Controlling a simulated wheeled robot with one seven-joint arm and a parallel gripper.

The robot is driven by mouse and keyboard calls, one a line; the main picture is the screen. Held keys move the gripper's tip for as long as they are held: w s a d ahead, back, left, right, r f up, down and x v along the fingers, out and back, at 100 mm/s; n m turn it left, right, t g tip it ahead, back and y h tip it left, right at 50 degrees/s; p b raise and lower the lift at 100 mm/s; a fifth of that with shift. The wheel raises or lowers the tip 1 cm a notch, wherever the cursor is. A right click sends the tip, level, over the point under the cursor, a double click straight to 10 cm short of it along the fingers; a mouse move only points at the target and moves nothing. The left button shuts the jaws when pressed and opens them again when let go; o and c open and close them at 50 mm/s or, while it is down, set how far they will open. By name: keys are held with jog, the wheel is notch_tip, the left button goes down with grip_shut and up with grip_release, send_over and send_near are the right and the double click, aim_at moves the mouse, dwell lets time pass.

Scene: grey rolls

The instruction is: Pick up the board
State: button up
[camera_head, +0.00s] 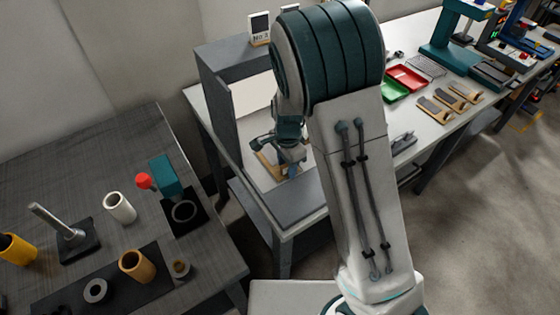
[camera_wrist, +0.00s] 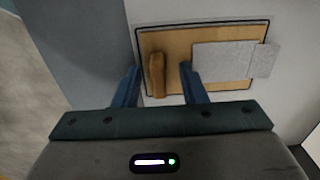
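The board (camera_wrist: 222,34) is a tan flat rectangle with a dark outline around it. A brown wooden handle (camera_wrist: 157,75) stands on its left part, and a grey sheet or plate (camera_wrist: 225,58) covers much of its right part. In the head view the board (camera_head: 268,168) shows as a tan patch inside a grey booth, partly hidden by my arm. My gripper (camera_wrist: 159,68) is open, with one blue finger on each side of the handle and gaps on both sides. It also shows in the head view (camera_head: 290,168), pointing down over the board.
The booth's grey side wall (camera_head: 222,120) rises close to the left of my gripper. Red (camera_head: 408,77) and green (camera_head: 392,90) trays and several brushes sit on the bench to the right. A dark table (camera_head: 60,150) at left holds rolls and stands.

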grip_shut()
jog(key=shift+r, duration=0.15)
